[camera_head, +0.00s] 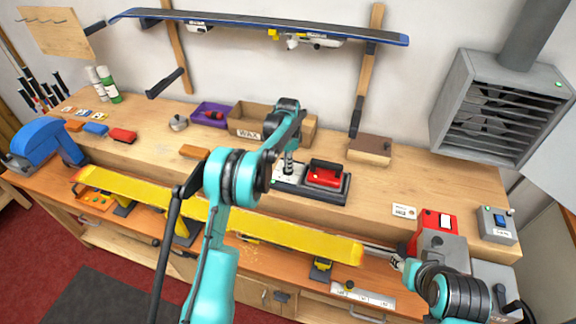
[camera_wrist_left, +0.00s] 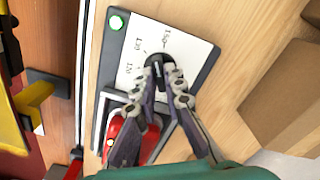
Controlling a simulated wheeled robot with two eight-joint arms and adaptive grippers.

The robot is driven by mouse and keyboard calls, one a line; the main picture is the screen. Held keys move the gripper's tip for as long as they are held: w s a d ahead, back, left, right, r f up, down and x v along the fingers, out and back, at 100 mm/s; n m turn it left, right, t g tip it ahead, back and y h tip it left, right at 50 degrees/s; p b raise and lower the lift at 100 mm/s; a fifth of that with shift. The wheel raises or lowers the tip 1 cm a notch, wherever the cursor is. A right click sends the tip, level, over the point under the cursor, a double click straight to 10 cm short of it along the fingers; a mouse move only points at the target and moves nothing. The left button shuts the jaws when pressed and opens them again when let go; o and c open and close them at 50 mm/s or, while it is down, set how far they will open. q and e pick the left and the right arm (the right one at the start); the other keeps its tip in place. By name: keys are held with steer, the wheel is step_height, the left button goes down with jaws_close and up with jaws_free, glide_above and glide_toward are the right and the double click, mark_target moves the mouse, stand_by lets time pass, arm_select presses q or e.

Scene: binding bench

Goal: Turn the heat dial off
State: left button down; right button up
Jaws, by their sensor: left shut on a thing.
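The heat dial (camera_wrist_left: 155,59) is a black round knob with a pale pointer mark, on a white panel (camera_wrist_left: 141,38) printed with numbers such as 150, 130 and 120. My left gripper (camera_wrist_left: 165,72) is shut on the dial, its fingertips on either side of it. In the head view my left gripper (camera_head: 289,167) reaches down onto the panel end of the iron's base and mostly hides the dial. The red iron (camera_head: 325,174) rests on that base. My right gripper (camera_head: 396,263) is beside the yellow ski's right end; its jaws are too small to read.
A wax box (camera_head: 246,127) and a purple tray (camera_head: 203,119) stand behind the iron's base (camera_head: 318,193). A long yellow ski (camera_head: 300,235) lies along the front. A red and grey switch box (camera_head: 437,238) is at right. A brown block (camera_head: 370,149) stands behind right.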

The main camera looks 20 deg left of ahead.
arm_select(q)
steer(key=n, duration=0.3)
steer(key=shift+n+b, duration=0.4)
steer(key=n, duration=0.3)
steer(key=shift+n+b, duration=0.3)
steer(key=n, duration=0.3)
steer(key=shift+n, duration=0.4)
steer(key=n, duration=0.3)
steer(key=shift+b, duration=0.35)
steer(key=n, duration=0.6)
steer(key=shift+n, duration=0.4)
steer(key=n, duration=0.6)
steer(key=shift+b, duration=0.3)
steer(key=shift+n, duration=0.4)
steer(key=c, duration=1.6)
jaws_free()
